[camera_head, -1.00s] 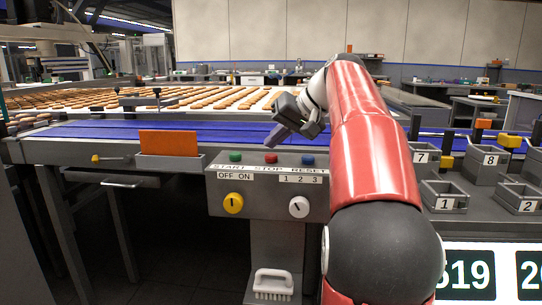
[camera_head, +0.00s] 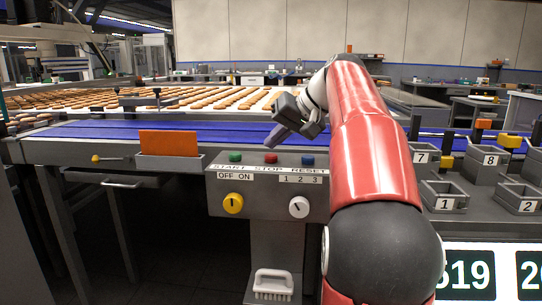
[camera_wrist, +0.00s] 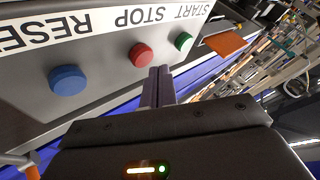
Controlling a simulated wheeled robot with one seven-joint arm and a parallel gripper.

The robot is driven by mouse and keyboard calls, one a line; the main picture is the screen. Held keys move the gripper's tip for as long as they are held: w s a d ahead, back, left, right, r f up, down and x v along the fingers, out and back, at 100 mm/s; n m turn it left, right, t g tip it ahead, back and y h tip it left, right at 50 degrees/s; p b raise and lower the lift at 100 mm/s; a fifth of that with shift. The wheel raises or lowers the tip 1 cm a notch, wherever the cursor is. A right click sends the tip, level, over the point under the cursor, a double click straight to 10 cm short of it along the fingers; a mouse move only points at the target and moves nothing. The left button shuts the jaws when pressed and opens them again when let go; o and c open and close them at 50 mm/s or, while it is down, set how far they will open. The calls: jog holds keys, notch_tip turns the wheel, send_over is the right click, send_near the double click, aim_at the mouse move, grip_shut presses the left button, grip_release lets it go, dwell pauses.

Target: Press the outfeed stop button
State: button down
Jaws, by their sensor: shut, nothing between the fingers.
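The red stop button (camera_head: 271,158) sits between the green start button (camera_head: 235,157) and the blue reset button (camera_head: 307,160) on top of the grey control box (camera_head: 226,187). The wrist view shows the red button (camera_wrist: 140,55) under the upside-down word STOP, with the green (camera_wrist: 184,42) and blue (camera_wrist: 69,80) buttons either side. My gripper (camera_head: 272,142) is shut and empty, angled down above and behind the red button in the head view. In the wrist view its closed fingertips (camera_wrist: 160,72) appear close beside the red button; I cannot tell whether they touch it.
A yellow knob (camera_head: 233,203) and a white knob (camera_head: 299,207) are on the box front. The blue belt (camera_head: 110,131) runs behind the box. An orange card (camera_head: 168,143) stands in a holder at left. Numbered bins (camera_head: 446,204) are at right.

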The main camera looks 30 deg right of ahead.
aim_at(275, 156)
jog(key=shift+f, duration=0.15)
jog(key=shift+f, duration=0.3)
jog(key=shift+f+b, duration=0.55)
jog(key=shift+b, duration=0.1)
dwell(0.7)
jog(key=shift+r, duration=0.1)
jog(key=shift+r+p, duration=0.9)
jog(key=shift+p, duration=0.15)
notch_tip(275, 156, up, 5)
jog(key=p, duration=0.5)
jog(key=shift+a, duration=0.1)
dwell(0.5)
